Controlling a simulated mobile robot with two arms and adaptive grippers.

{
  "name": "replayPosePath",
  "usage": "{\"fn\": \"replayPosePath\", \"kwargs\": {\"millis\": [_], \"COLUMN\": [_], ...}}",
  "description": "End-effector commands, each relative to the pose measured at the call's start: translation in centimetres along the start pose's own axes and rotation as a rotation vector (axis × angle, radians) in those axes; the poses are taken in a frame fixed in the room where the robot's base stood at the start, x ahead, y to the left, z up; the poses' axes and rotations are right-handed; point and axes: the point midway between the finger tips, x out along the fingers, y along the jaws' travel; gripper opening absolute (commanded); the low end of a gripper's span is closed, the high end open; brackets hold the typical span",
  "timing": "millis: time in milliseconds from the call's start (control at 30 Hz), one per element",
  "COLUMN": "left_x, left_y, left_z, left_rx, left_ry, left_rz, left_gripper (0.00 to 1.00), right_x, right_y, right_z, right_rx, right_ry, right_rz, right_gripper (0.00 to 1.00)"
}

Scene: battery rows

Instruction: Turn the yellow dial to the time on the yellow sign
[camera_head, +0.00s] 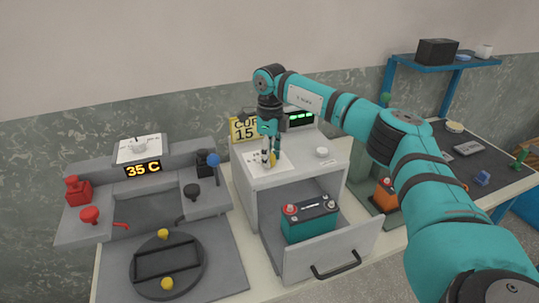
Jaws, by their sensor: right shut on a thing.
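The yellow sign (243,129) stands at the back of a light grey cabinet; its text looks like "CU…" above "15", with its right part hidden behind my arm. The yellow dial (273,160) is on a white marked plate (270,168) on the cabinet top, mostly covered by my fingers. My right gripper (269,158) points down from above and is shut on the yellow dial. The dial's pointer and the marks beneath it are too small and covered to read. My left gripper is not in view.
The cabinet's drawer (336,252) is open with a teal and black battery (309,219) inside. A white knob (322,152) and a green-lit display (300,118) are close on the right. A grey station (75,232) showing "35 C" stands left.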

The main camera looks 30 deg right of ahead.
Motion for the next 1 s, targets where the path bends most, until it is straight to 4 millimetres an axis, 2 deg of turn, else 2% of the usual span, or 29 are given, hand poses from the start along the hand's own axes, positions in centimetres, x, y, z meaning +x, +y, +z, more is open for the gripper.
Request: {"fn": "replayPosePath", "kwargs": {"millis": [367, 1000], "left_x": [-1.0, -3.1], "left_y": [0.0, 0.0], "left_z": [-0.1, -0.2], "left_rx": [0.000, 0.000], "left_ry": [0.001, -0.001], "left_rz": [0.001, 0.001], "left_gripper": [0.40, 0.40], "right_x": [-0.2, -0.3], "right_y": [0.0, 0.1], "right_z": [0.0, 0.0], "right_rx": [0.182, 0.782], "right_ry": [-0.007, -0.028], "right_rz": [-0.001, -0.001], "right_gripper": [0.05, 0.05]}}
